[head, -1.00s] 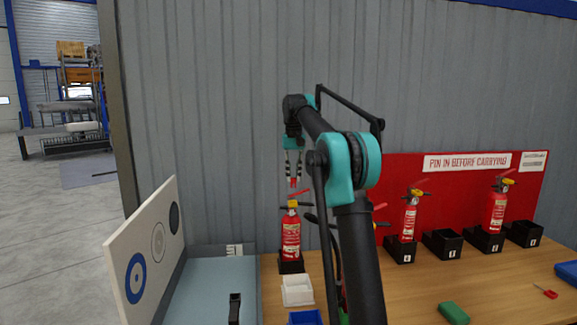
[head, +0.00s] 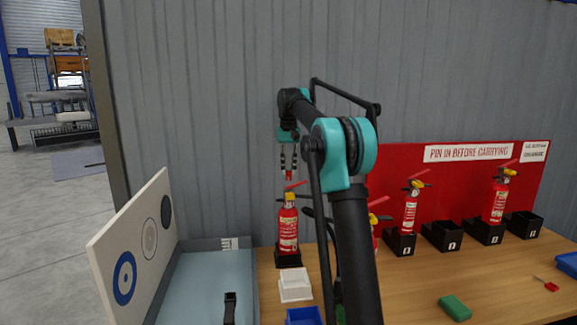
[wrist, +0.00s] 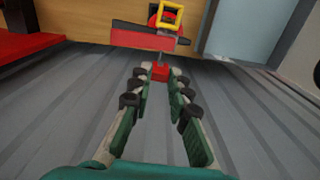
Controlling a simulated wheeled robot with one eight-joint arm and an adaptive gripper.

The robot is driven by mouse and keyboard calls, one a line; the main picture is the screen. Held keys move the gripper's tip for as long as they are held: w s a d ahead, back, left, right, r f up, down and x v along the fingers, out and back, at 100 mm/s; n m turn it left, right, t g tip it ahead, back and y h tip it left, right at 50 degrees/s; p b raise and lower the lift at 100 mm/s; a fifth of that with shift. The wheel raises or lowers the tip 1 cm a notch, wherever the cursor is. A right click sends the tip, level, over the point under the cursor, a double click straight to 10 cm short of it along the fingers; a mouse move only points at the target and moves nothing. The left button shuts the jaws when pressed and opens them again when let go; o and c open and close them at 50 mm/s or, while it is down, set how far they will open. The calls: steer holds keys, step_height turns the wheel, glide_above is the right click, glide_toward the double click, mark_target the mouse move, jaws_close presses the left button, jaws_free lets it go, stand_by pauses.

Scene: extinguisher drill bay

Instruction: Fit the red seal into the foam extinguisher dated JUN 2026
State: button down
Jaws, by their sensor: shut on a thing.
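My gripper (head: 289,168) points down above the foremost-left red extinguisher (head: 288,232), its fingers shut on the small red seal (wrist: 160,72). In the wrist view the seal sits between the fingertips (wrist: 157,80), with a thin pin pointing towards the extinguisher's head. That head shows a yellow collar (wrist: 171,15) and a red lever (wrist: 140,37). The seal appears just short of the head; whether it touches cannot be told. The extinguisher stands upright in a black holder (head: 288,258). Its label is too small to read, so its type and date cannot be told.
More extinguishers stand right, (head: 410,212) and (head: 496,203) among them, one partly hidden by my arm. A target board (head: 135,245) stands left.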

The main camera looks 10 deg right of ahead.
steer(key=shift+f, duration=2.2)
steer(key=shift+f, duration=0.15)
stand_by(1.1)
steer(key=c, duration=1.3)
jaws_free()
steer(key=shift+c, duration=0.2)
